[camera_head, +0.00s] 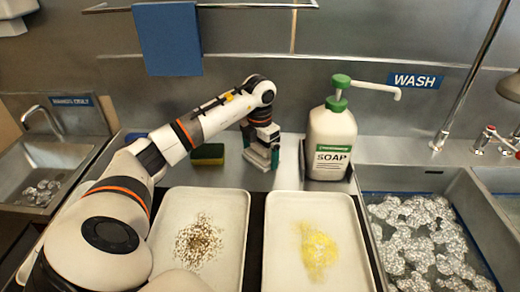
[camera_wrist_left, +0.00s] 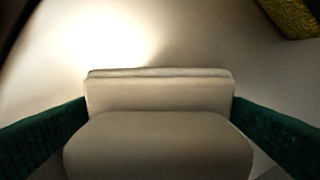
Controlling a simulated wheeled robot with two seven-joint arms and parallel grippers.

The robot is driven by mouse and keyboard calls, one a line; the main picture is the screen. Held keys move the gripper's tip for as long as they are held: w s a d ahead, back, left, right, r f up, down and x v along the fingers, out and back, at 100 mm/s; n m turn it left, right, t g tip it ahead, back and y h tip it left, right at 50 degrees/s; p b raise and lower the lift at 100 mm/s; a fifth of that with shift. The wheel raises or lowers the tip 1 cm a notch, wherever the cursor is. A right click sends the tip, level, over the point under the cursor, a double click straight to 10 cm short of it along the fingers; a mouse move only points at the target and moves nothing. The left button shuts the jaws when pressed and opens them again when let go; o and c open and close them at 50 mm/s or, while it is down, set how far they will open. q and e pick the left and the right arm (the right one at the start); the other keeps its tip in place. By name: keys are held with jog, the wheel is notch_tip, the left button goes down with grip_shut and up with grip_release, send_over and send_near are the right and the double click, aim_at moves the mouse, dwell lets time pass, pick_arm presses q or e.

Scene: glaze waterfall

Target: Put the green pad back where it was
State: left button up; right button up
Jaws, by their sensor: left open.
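A green-and-yellow pad (camera_head: 207,154) lies on the steel counter by the back wall, dark green on top and yellow below. It is the only separate green pad I can make out. My left gripper (camera_head: 262,160) is low over the counter to the right of it, apart from it. Its jaws are open, with dark green inner faces at both sides of the left wrist view. A pale block (camera_wrist_left: 160,92) shows between them there; I cannot tell whether it is part of my gripper. A yellow corner of the pad (camera_wrist_left: 292,14) shows at upper right. My right gripper is out of view.
A soap bottle (camera_head: 331,140) stands right of my left gripper. Two white trays, one with brown grains (camera_head: 235,205) and one with yellow powder (camera_head: 278,215), lie in front. Sinks flank the counter. A blue cloth (camera_head: 167,40) hangs from a rail above.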

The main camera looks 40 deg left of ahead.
pick_arm(q)
notch_tip(320, 180, up, 12)
jog(key=shift+s+r, duration=0.1)
dwell(0.5)
